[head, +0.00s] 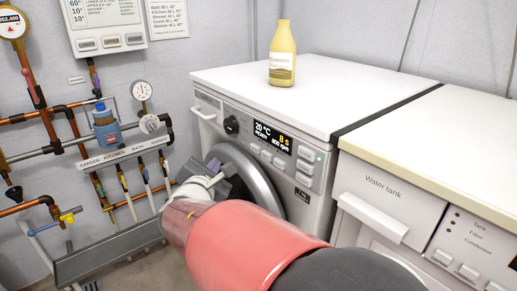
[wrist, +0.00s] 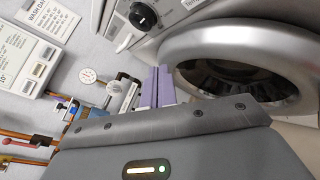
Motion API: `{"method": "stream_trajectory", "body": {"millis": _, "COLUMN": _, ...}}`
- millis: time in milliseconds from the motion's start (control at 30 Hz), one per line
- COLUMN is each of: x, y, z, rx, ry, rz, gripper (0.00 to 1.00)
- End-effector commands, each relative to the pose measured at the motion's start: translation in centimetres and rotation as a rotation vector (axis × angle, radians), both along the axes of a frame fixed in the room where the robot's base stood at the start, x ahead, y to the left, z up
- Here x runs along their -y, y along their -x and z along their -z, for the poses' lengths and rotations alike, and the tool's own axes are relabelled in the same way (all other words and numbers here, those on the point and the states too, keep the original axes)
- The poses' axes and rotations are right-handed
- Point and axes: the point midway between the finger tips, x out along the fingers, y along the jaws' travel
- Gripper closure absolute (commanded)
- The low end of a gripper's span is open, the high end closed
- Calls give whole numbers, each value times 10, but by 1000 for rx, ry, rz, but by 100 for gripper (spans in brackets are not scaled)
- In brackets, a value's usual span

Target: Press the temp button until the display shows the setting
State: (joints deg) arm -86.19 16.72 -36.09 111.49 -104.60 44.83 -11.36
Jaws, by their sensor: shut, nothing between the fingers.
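The washing machine (head: 320,122) stands against the back wall. Its dark display (head: 272,137) reads 20 °C, READY, 8 s and what looks like 800 rpm. A row of small pale buttons (head: 267,156) sits below the display, and more buttons (head: 305,153) stand to its right. Their labels are too small to read, so I cannot tell which is the temp button. My gripper (head: 214,165) is in front of the round door, left of and below the display, touching no button. Its purple fingers (wrist: 158,86) are shut and empty in the wrist view.
The round door (wrist: 245,65) bulges out beside my gripper. A black dial (head: 231,125) is left of the display. A yellow bottle (head: 282,53) stands on top. Pipes and gauges (head: 141,91) line the left wall above a grey trough (head: 110,252).

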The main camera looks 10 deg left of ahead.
Motion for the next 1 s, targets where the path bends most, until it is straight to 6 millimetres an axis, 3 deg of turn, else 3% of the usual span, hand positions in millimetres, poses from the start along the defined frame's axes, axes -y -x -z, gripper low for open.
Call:
{"method": "stream_trajectory", "body": {"millis": 600, "x": 48, "y": -55, "z": 3, "rx": 0, "ry": -3, "rz": 5, "gripper": 100}}
{"method": "stream_trajectory", "body": {"millis": 1000, "x": 57, "y": -67, "z": 0, "rx": -1, "ry": -2, "rz": 1, "gripper": 100}}
